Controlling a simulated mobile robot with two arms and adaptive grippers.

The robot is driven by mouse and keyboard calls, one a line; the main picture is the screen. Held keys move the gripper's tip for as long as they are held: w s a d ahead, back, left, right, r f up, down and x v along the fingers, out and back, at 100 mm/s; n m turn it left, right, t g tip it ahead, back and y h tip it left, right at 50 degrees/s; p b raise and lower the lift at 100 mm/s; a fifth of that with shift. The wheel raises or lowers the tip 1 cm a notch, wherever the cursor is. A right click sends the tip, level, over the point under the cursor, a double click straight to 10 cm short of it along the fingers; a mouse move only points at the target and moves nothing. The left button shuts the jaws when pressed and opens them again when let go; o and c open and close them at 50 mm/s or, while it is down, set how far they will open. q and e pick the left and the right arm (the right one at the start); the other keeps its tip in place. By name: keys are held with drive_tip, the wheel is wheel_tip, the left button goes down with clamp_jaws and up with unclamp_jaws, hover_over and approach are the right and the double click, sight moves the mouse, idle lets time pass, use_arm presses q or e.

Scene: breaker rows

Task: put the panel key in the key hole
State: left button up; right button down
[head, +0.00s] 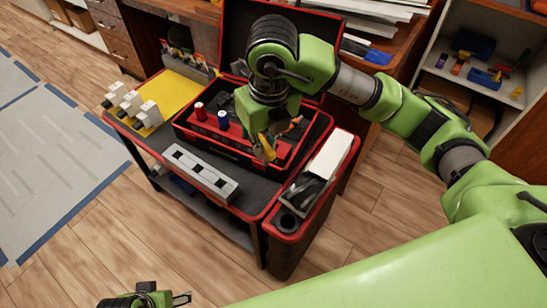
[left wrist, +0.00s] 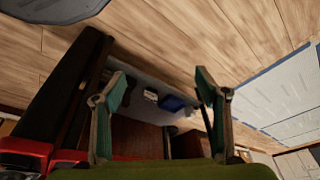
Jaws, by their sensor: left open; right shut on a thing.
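My right gripper (head: 264,143) points down over the front right part of the black and red toolbox. It is shut on a small yellowish piece, most likely the panel key (head: 269,151); the fingers hide much of it. I cannot make out the key hole. A grey rail with dark square openings (head: 200,173) lies on the cart in front of the toolbox, apart from the gripper. My left gripper is at the bottom edge of the head view (head: 152,298). In the left wrist view its two fingers (left wrist: 160,78) are spread, with nothing between them.
A red-edged cart (head: 250,205) carries the toolbox (head: 185,128). White breakers (head: 131,103) stand at a yellow mat (head: 182,92) on the left. A side bin (head: 290,238) holds a white box (head: 332,155). Open shelves stand right; wood floor is free in front.

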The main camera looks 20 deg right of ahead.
drive_tip(key=shift+w+a+f+m, duration=0.15)
drive_tip(key=shift+f+m, duration=0.15)
drive_tip(key=shift+m, duration=0.3)
drive_tip(key=shift+s+a+f+m, duration=0.1)
drive_tip(key=shift+f+m, duration=0.2)
drive_tip(key=shift+m, duration=0.3)
use_arm(q)
drive_tip(key=s+f+g, duration=0.1)
drive_tip(key=s+f, duration=0.2)
drive_tip(key=f, duration=0.9)
drive_tip(key=s+f, duration=0.2)
drive_tip(key=f, duration=1)
use_arm(e)
drive_tip(key=shift+w, duration=0.1)
drive_tip(key=w+d+f, duration=0.2)
drive_tip(key=w+f, duration=0.2)
drive_tip(key=w+d+f+b, duration=0.1)
drive_tip(key=w+d+f, duration=0.1)
drive_tip(key=w+f, duration=0.2)
drive_tip(key=w+d+f+b, duration=0.1)
drive_tip(key=w+d+f, duration=0.1)
drive_tip(key=w+f, duration=0.2)
drive_tip(key=shift+w+d+f, duration=0.15)
drive_tip(key=shift+d+f, duration=0.05)
drive_tip(key=shift+f, duration=0.25)
use_arm(q)
drive_tip(key=w+r, duration=0.2)
drive_tip(key=r, duration=0.2)
drive_tip(key=shift+w+r, duration=0.2)
drive_tip(key=shift+w, duration=0.2)
